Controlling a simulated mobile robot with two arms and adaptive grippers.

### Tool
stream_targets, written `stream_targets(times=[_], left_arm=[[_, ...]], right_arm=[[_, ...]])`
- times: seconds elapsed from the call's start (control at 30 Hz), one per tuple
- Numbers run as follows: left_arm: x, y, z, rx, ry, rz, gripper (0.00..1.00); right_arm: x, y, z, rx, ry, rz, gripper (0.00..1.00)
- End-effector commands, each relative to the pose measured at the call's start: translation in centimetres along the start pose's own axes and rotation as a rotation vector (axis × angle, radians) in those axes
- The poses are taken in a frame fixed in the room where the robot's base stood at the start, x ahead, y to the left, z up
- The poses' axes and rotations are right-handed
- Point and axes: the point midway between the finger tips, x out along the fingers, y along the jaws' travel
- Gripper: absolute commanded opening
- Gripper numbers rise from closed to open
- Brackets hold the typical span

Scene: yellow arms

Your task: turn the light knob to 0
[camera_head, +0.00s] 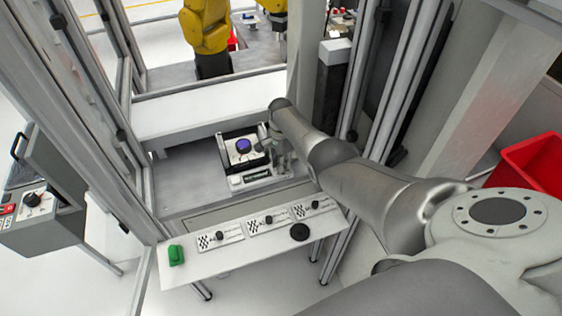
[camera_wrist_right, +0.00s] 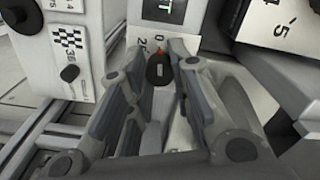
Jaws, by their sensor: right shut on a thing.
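The light knob (camera_wrist_right: 159,72) is a small dark knob with a red mark, on a light panel (camera_wrist_right: 196,45). Its red mark points up, close to the printed 0, with a 25 just to the left. My right gripper (camera_wrist_right: 162,66) is shut on the knob, one finger at each side. In the head view my right gripper (camera_head: 280,158) reaches down at the right side of a small device with a round purple part (camera_head: 244,146). I cannot make out the knob in that view. My left gripper is not in view.
A sloped panel (camera_head: 235,262) with several black knobs, checkered labels and a green switch (camera_head: 176,255) stands in front. Metal frame posts (camera_head: 375,80) rise at the right. A red bin (camera_head: 535,165) is at the far right. Bare grey table (camera_head: 190,190) lies left of the device.

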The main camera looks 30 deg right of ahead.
Motion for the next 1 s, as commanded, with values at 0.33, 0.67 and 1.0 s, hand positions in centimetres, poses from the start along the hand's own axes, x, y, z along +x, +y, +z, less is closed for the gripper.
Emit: stream_targets(times=[0.33,0.67,1.0], left_arm=[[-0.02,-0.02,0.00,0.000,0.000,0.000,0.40],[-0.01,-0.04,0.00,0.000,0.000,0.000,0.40],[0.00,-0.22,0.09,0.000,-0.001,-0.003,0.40]], right_arm=[[-0.21,-0.22,-0.05,0.002,0.001,-0.006,0.00],[-0.09,-0.09,-0.03,0.001,0.001,-0.003,0.43],[-0.49,-0.08,-0.04,0.001,0.001,-0.002,0.43]])
